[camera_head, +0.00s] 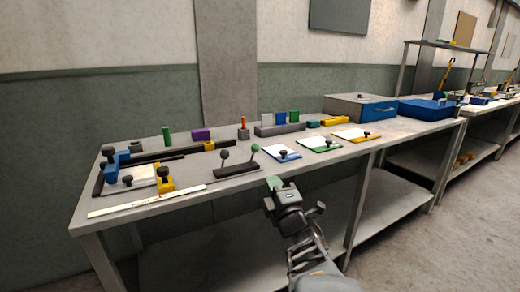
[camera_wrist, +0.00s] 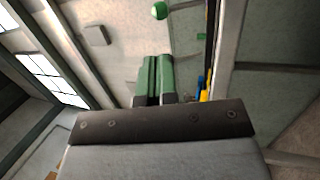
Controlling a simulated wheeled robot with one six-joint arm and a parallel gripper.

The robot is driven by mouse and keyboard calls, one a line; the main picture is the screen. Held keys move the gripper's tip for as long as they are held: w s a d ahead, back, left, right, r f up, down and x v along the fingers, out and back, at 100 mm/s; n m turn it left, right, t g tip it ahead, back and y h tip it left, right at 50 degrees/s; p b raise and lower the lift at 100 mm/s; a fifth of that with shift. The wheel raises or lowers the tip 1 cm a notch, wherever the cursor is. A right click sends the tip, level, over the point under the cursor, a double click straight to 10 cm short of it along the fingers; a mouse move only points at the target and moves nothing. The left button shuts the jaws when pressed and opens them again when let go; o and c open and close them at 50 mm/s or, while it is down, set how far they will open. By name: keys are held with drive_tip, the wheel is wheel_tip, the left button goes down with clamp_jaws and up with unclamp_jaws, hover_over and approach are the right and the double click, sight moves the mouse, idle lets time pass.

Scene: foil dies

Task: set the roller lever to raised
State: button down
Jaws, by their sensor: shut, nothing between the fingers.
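Two levers stand on one dark base (camera_head: 236,170) near the table's front edge. One has a dark grey knob (camera_head: 225,154) and stands roughly upright. The other has a green knob (camera_head: 255,148) and leans right. I cannot tell from any marking which is the roller lever. My gripper (camera_head: 273,183) is in front of the table edge, to the lower right of the base and apart from both levers. Its green fingers also show in the wrist view (camera_wrist: 154,78), shut and empty. The green knob appears beyond the fingertips there (camera_wrist: 159,11).
White cards on blue (camera_head: 281,153), green (camera_head: 320,145) and yellow (camera_head: 356,136) trays lie right of the levers. Taller blocks stand behind. The aisle floor on the right is clear.

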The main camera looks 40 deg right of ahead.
drive_tip(key=p, duration=0.9)
approach(258, 150)
drive_tip(key=w, duration=0.1)
drive_tip(key=shift+b+x, duration=0.3)
drive_tip(key=shift+x, duration=3)
drive_tip(key=shift+d+r, duration=0.15)
